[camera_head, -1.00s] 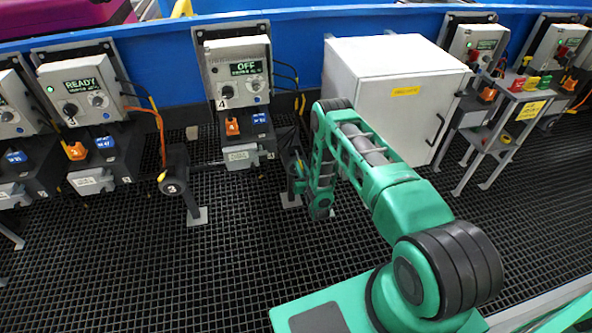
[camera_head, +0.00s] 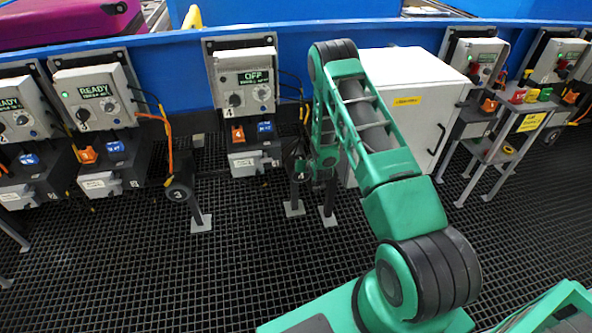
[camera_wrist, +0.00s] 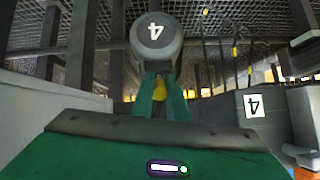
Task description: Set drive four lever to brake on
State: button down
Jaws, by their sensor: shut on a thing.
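The drive four motor, a dark cylinder with a white 4 on its grey round end (camera_wrist: 153,32), fills the upper middle of the wrist view. In the head view it (camera_head: 300,170) stands on a post below the number four box, partly hidden by my arm. My gripper (camera_wrist: 160,98) is just below the round end, its green fingers shut on a small yellow lever (camera_wrist: 159,88). The fingers hide most of the lever, so I cannot tell its exact setting. In the head view my gripper is lost among the dark parts beside the motor.
The number four control box (camera_head: 243,80) reads OFF above an orange and a blue connector. A white cabinet (camera_head: 415,85) stands right behind my arm. The drive three motor (camera_head: 180,190) stands to the left. Open black grating (camera_head: 130,275) lies in front.

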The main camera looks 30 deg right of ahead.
jog(key=shift+w+r, duration=0.25)
dwell(0.3)
jog(key=c, duration=1.7)
grip_release()
jog(key=shift+c, duration=0.2)
jog(key=shift+s, duration=0.15)
jog(key=v, duration=1)
jog(key=shift+r, duration=0.3)
jog(key=shift+s, duration=0.1)
